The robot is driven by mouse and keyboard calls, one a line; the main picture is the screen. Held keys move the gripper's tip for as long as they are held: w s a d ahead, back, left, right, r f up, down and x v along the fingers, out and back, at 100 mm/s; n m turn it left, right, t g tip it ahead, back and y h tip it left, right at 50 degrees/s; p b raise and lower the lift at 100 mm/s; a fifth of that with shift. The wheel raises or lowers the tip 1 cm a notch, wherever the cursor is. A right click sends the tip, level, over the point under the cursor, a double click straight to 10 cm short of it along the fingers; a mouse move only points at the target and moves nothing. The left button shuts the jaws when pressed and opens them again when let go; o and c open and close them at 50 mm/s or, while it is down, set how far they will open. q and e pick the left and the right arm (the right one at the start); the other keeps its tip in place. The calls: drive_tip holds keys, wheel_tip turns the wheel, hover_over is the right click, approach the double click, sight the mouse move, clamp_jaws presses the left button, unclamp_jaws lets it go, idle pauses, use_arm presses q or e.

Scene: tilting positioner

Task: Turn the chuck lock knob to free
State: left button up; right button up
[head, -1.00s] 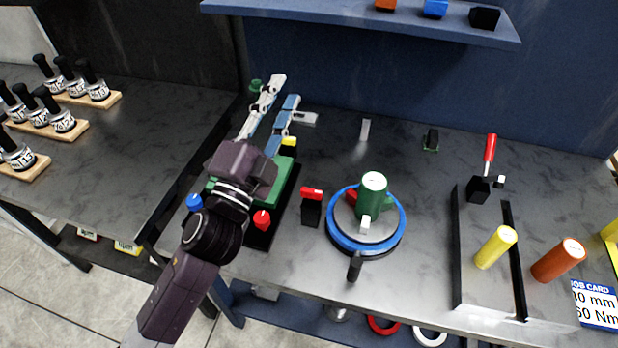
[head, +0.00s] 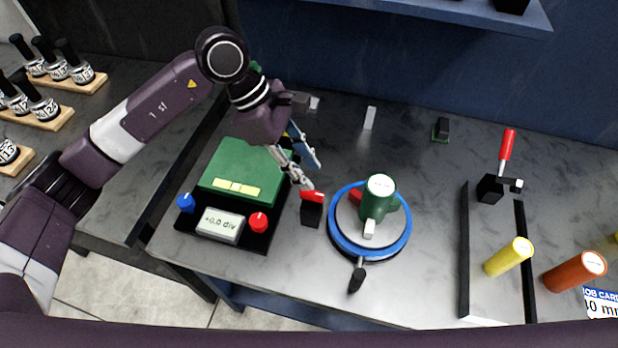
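A black block with a red bar-shaped knob (head: 313,197) on top stands just left of the round chuck; it looks like the chuck lock knob, though I see no label. My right gripper is not in view.
Yellow (head: 508,257) and orange (head: 575,271) cylinders lie at right.

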sight(310, 192)
use_arm(q)
drive_tip(key=shift+y, duration=0.6)
drive_tip(key=f+p, duration=0.1)
drive_tip(key=f, duration=0.1)
drive_tip(key=f+p, duration=0.1)
drive_tip(key=f, duration=0.1)
drive_tip(key=f+p, duration=0.1)
drive_tip(key=f, duration=0.1)
drive_tip(key=shift+d+f, duration=0.3)
drive_tip(key=shift+f, duration=0.05)
drive_tip(key=shift+d+f, duration=0.15)
drive_tip(key=shift+f, duration=0.2)
clamp_jaws()
